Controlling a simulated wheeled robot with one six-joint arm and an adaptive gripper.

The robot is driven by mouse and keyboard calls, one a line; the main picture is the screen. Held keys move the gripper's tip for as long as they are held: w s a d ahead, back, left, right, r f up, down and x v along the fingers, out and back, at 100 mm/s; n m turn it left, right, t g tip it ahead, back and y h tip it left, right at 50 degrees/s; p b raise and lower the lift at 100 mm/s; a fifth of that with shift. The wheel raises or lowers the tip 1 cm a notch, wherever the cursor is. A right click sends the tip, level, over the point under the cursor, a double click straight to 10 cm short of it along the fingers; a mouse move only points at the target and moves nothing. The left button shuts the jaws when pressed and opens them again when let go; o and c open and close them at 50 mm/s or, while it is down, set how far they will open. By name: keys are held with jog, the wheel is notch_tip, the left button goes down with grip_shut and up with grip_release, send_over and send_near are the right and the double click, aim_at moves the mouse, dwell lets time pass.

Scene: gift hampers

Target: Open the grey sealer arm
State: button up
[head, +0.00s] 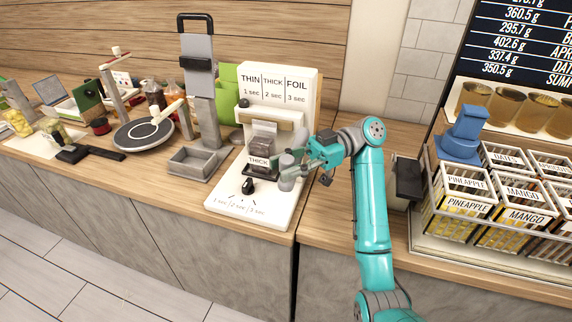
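The white sealing station (228,197) stands on the counter in the head view. Its back panel reads THIN, THICK, FOIL, and a dark dial (248,186) sits near its front. A clear bag of dark pieces (262,138) stands upright there, above a THICK label. A beige-grey bar (270,115) crosses the panel above the bag. A tall grey upright with a black handle (198,75) stands just left; I cannot tell which part is the sealer arm. My gripper (291,172) is at the station's right side, beside the bag. Its fingers are too small to read.
A grey tray (193,164) lies at the upright's foot. A round dark turntable (143,134) and jars are further left. To the right are a blue object (462,134) and labelled white crates (465,183). Bare counter shows at the front right of the station.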

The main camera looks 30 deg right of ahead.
jog(key=shift+o, duration=1.1)
notch_tip(320, 180, up, 10)
jog(key=shift+r, duration=0.1)
